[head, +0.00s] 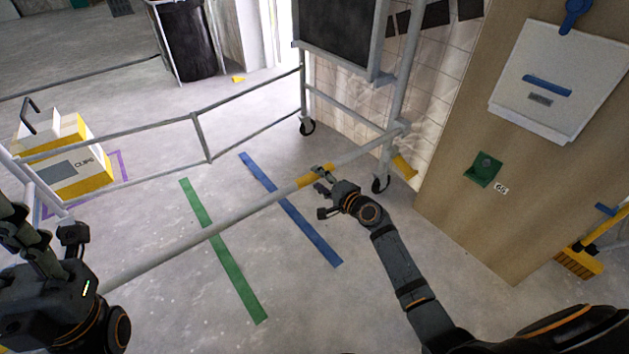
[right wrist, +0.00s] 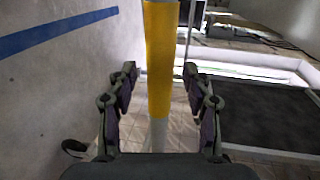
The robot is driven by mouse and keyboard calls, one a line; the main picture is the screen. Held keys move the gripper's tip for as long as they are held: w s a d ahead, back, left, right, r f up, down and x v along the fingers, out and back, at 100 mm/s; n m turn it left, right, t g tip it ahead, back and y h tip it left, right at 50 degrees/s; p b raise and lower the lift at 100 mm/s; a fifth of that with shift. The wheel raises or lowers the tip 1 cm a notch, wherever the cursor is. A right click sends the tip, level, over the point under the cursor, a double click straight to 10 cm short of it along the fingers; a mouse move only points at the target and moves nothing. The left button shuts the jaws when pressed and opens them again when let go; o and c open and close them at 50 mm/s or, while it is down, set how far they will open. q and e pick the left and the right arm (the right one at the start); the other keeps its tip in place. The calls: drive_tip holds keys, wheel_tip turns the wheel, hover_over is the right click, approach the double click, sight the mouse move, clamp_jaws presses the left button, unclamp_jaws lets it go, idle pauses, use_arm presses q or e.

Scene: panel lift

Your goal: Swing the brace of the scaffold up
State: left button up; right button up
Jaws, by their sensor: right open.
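The scaffold's brace (head: 255,207) is a long grey tube with a yellow band (head: 316,175). It slants low across the head view, from the lower left to the scaffold's wheeled post at the right. My right gripper (head: 322,188) is open at the yellow band. In the right wrist view the band (right wrist: 161,60) runs between the two spread fingers (right wrist: 160,90), with gaps on both sides; contact does not show. My left gripper (head: 48,238) is at the left edge near a scaffold post, and its arm hides the brace's near end. Its jaw state is unclear.
The scaffold's rear rail (head: 155,130) and castors (head: 307,127) stand behind the brace. A yellow-white case (head: 62,165) sits at the left. A wooden panel (head: 455,130) stands at the right, with a yellow broom (head: 578,262). Blue and green floor stripes cross the clear floor.

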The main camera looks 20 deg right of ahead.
drive_tip(key=shift+b+x, duration=0.35)
drive_tip(key=shift+x, duration=1.05)
clamp_jaws()
